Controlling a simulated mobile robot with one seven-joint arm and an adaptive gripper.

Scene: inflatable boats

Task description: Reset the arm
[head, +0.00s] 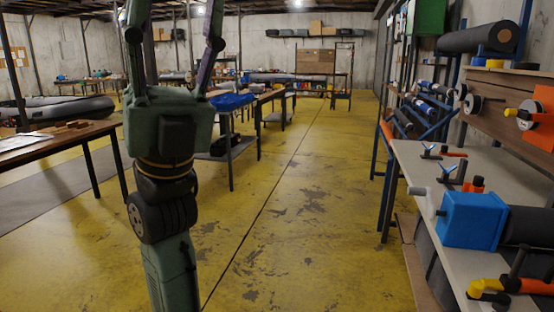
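My gripper (176,22) is held upright at the left of the head view, in front of the aisle. Its two green fingers point up and stand wide apart, with only background between them. The finger ends reach the top edge of the picture, so the tips may be cut off. Below the green palm, my arm runs down to the bottom edge. The gripper touches nothing that I can see.
A workbench (408,158) with a blue box (470,219) and tools stands close on the right. A wooden table (60,142) is at the left, with a grey boat (60,109) behind it. The yellow floor (300,205) between is clear.

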